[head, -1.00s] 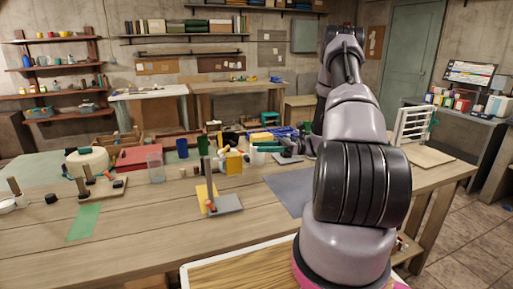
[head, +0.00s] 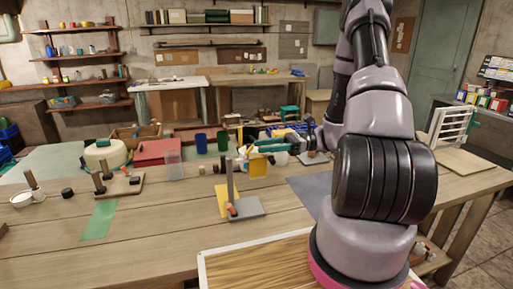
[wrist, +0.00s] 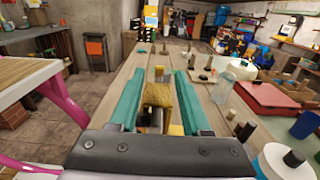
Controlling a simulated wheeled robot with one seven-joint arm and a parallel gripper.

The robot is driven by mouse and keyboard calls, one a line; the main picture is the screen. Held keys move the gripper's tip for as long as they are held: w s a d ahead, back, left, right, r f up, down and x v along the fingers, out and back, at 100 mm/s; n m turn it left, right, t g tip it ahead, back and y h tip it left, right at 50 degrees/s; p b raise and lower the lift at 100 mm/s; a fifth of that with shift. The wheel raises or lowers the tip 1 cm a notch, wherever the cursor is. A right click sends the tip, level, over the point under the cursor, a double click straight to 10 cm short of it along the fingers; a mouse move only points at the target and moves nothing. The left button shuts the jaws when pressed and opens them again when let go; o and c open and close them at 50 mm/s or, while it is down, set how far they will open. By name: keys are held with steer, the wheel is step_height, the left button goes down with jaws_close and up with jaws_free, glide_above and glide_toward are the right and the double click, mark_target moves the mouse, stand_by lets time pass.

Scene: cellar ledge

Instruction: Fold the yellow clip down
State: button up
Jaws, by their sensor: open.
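A grey base plate (head: 246,209) with an upright dark post (head: 230,180) and a small orange-red piece (head: 232,209) stands mid-table in the head view. A flat yellow piece (head: 221,203) lies against its left side. Behind it, a yellow block-like piece (head: 258,169) shows just below my gripper (head: 262,146). I cannot tell which yellow piece is the clip. In the wrist view my gripper (wrist: 158,98) has its teal fingers wide apart. A yellow textured piece (wrist: 159,94) shows between them, with no visible finger contact. Its lower part is partly hidden by the gripper body.
A red toolbox (head: 158,152), a clear cup (head: 174,164), a blue cup (head: 201,143) and a green cup (head: 222,140) stand at the back. A pegged board (head: 122,187) and a green mat (head: 99,220) are at left. Bare wood (head: 165,220) lies at front left.

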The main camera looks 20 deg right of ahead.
steer(key=shift+a, duration=1.4)
jaws_close()
steer(key=shift+d+f+y, duration=0.1)
steer(key=shift+f+y, duration=0.2)
steer(key=shift+y, duration=0.5)
jaws_free()
steer(key=shift+d, duration=0.1)
steer(key=d+f, duration=0.1)
steer(key=d, duration=0.9)
steer(key=shift+d+f, duration=0.2)
steer(key=shift+d, duration=0.05)
